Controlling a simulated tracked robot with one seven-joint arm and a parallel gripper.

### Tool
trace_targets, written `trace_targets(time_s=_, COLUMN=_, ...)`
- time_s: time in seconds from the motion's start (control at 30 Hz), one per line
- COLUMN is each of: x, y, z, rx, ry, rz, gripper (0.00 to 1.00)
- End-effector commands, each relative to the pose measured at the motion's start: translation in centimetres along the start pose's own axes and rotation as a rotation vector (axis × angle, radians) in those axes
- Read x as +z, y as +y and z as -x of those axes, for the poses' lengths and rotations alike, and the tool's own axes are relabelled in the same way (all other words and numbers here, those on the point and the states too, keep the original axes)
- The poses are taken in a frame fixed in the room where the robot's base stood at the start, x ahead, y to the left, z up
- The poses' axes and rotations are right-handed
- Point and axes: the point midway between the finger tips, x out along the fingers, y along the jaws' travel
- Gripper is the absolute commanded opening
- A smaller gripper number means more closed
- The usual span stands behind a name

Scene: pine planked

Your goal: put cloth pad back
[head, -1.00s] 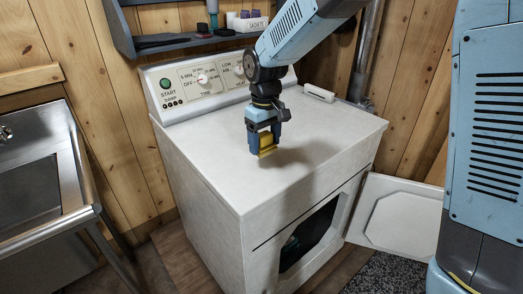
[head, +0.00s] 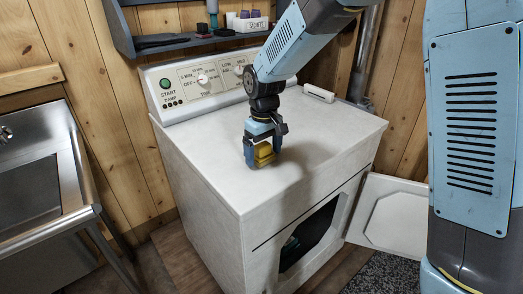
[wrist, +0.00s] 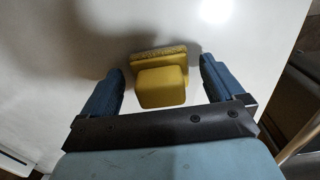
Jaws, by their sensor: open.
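A yellow pad with a blocky grip (wrist: 162,86), which I take to be the cloth pad, is between the fingers of my gripper (wrist: 162,68) in the wrist view. A gap shows on each side of it, so the fingers are open around it and not closed on it. In the head view my gripper (head: 262,154) points down just above the white dryer top (head: 300,130), with the yellow pad (head: 264,153) partly hidden by the fingers. The pad appears to be at the dryer top, but its contact underneath is hidden.
The dryer's control panel (head: 205,82) rises behind. A dark shelf (head: 190,43) with a white box (head: 250,24) and small items hangs above. A white bar-shaped item (head: 319,93) lies at the back right of the top. The dryer door (head: 392,215) hangs open. A steel sink (head: 40,190) stands left.

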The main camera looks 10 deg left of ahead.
Motion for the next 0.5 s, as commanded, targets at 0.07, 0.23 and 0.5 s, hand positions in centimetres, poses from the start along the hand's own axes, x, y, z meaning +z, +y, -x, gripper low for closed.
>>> trace_targets(time_s=0.07, x=0.0, y=0.0, z=0.0, rx=0.000, ry=0.000, rz=0.000, gripper=0.95)
trace_targets(time_s=0.23, x=0.0, y=0.0, z=0.2, rx=0.000, ry=0.001, rz=0.000, gripper=0.95)
trace_targets(time_s=0.5, x=-0.1, y=0.0, z=3.6, rx=0.000, ry=0.004, rz=-0.001, gripper=0.95)
